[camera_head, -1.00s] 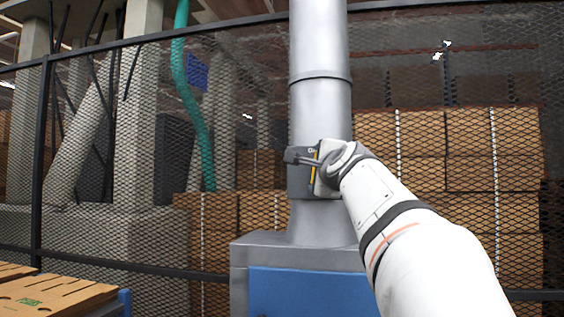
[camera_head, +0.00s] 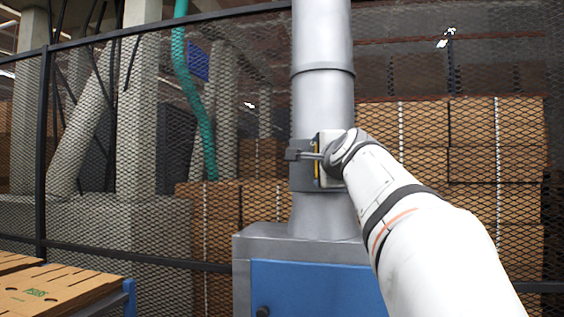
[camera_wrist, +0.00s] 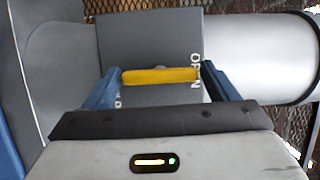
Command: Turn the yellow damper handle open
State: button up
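The yellow damper handle (camera_wrist: 160,76) lies across the middle of the wrist view, in front of a grey plate (camera_wrist: 160,40) on the duct. Lettering reading OPEN stands beside its right end; other lettering at its left is mostly hidden. My gripper (camera_wrist: 162,78) has its fingers wide apart, one at each end of the handle. I cannot tell whether they touch it. In the head view the handle (camera_head: 317,160) is a thin upright yellow strip beside my gripper, on the grey vertical duct (camera_head: 322,105).
The duct rises from a grey cabinet with a blue front (camera_head: 310,285). Behind stand a black mesh fence and stacked cardboard boxes (camera_head: 420,125). A stack of flat cardboard (camera_head: 60,290) is at the lower left.

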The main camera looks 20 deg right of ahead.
jog(key=shift+o, duration=1.4)
jog(key=b+v, duration=0.1)
jog(key=v, duration=0.6)
jog(key=shift+s+b, duration=0.3)
jog(key=shift+s, duration=0.1)
jog(key=shift+f, duration=0.1)
